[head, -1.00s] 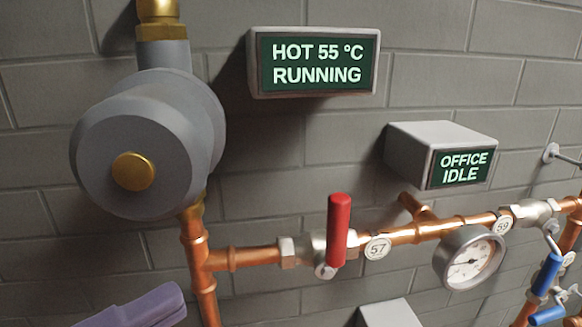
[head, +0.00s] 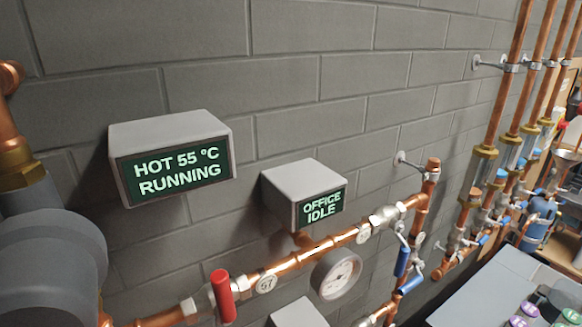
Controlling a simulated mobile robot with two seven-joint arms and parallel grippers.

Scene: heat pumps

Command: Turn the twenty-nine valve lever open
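No tag reading 29 can be made out in the head view. A red lever (head: 223,296) stands upright on the copper pipe beside the tag 57 (head: 266,284). A tag (head: 364,233), too small to read surely, sits further right on the same pipe, next to a silver valve body (head: 384,217). Blue levers (head: 403,262) hang on the pipes right of the gauge; their tags are not readable. More small blue levers (head: 483,239) show on the far pipes at the right. Neither of my grippers is in view.
A grey pump (head: 50,255) fills the lower left. Sign boxes (head: 175,172) and (head: 320,207) read HOT 55 °C RUNNING and OFFICE IDLE. A round gauge (head: 336,274) hangs under the pipe. A grey cabinet (head: 497,293) with purple and green round knobs stands lower right.

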